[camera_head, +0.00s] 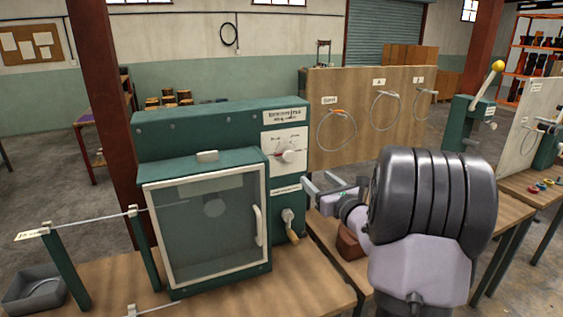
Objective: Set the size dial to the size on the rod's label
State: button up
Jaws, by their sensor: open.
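The size dial (288,156) is a small round knob on a white panel on the upper right front of the green machine (190,125). A red mark shows near it, but its scale is too small to read. A thin metal rod (90,220) runs from the left towards the machine on green posts. A pale label (32,234) hangs at its left end; its writing is too small to read. My gripper (308,191) is open and appears empty. In the picture it is below and right of the dial, apart from it.
The machine has a glazed door (205,222) with a white handle (257,225) and a crank (290,226) at its right. A wooden board (355,120) with hanging rings stands behind. A grey bin (34,288) is at the lower left. The bench front is mostly clear.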

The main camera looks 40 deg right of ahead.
aim_at(290, 156)
jog(key=x, duration=1.6)
jog(key=shift+w+a, duration=0.15)
grip_shut()
